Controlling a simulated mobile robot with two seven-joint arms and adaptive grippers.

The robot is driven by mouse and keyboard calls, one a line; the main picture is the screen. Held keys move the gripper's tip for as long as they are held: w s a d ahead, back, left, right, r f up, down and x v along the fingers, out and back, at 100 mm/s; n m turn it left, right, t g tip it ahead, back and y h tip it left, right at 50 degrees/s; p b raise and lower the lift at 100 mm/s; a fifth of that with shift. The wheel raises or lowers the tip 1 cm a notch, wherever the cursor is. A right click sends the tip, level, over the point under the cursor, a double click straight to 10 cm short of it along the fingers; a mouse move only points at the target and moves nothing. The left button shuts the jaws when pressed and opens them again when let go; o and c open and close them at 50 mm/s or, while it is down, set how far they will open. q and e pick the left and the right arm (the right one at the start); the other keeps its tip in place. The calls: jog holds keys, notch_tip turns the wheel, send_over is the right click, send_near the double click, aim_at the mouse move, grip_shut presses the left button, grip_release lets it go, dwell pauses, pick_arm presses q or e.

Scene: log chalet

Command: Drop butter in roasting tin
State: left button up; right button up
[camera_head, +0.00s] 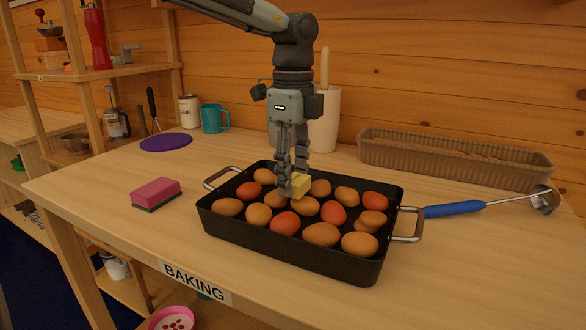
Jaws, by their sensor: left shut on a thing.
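The roasting tin (292,254) is black with metal handles at both ends and stands on the wooden counter. Brown and reddish egg-shaped items (321,235) fill it. My left gripper (293,186) points straight down over the tin's back middle part. It is shut on a small pale yellow block, the butter (301,183), just above the egg-shaped items. I cannot tell whether the butter touches them. My right gripper is not in view.
A pink and grey sponge (156,194) lies left of the tin. A ladle with a blue handle (455,209) lies to the right. A long brown basket (454,160), a teal mug (214,118) and a cream utensil holder (325,120) stand behind. The front left counter is clear.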

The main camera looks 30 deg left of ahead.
aim_at(293, 178)
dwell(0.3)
pick_arm(q)
jog(key=o, duration=1.2)
jog(key=shift+c, duration=0.2)
notch_tip(293, 178, up, 12)
jog(key=shift+f, duration=0.1)
